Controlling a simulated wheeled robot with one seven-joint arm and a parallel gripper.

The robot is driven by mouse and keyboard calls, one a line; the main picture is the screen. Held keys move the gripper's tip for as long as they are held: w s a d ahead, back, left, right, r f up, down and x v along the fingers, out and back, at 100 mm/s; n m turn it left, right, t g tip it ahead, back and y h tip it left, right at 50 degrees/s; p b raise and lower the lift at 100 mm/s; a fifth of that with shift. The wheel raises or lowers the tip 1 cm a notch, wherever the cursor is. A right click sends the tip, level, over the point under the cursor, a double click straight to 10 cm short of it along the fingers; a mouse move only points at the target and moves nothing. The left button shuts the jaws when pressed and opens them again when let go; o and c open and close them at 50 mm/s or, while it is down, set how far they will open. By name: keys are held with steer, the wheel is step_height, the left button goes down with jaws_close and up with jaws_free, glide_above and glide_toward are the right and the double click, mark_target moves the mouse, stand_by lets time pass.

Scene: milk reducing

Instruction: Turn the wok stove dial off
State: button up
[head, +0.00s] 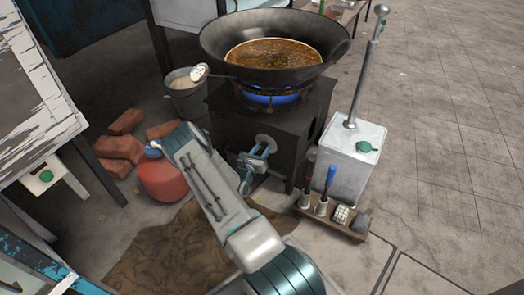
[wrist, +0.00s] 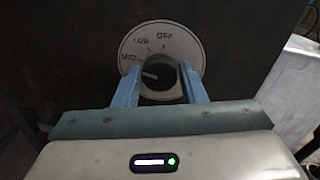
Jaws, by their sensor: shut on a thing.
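The wok stove (head: 265,125) is a dark box with a large wok (head: 275,50) of brown liquid on top. A blue flame (head: 270,97) burns under the wok. The dial (head: 265,139) is on the stove's front face. In the wrist view the dial plate (wrist: 133,48) is pale and reads OFF, LOW and MED, with a dark knob (wrist: 157,74) in its middle. The knob's light mark points left, close to MED. My gripper (wrist: 160,88) has its two blue fingers on either side of the knob, shut on it. It also shows at the stove front (head: 262,155).
A red gas cylinder (head: 163,180) stands left of my arm, near bricks (head: 120,150) and a grey bucket (head: 187,95). A white canister (head: 345,160) and a wooden rack (head: 333,217) with small items stand to the right. Paving at right is open.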

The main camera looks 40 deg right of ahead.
steer(key=shift+m, duration=0.3)
steer(key=m+p, duration=0.1)
steer(key=m, duration=0.2)
steer(key=shift+s+d+m+p, duration=0.1)
steer(key=shift+d+m+p, duration=0.05)
steer(key=shift+m+p, duration=0.2)
steer(key=m+p, duration=0.1)
steer(key=m, duration=0.2)
steer(key=shift+m+h, duration=0.35)
steer(key=shift+h, duration=0.05)
steer(key=m+p, duration=0.1)
steer(key=m, duration=0.2)
steer(key=shift+d+m+g+p, duration=0.1)
steer(key=shift+m+g+p, duration=0.2)
steer(key=shift+m+p, duration=0.1)
steer(key=shift+m+h+p, duration=0.3)
steer(key=shift+m+p, duration=0.4)
steer(key=shift+m, duration=1.7)
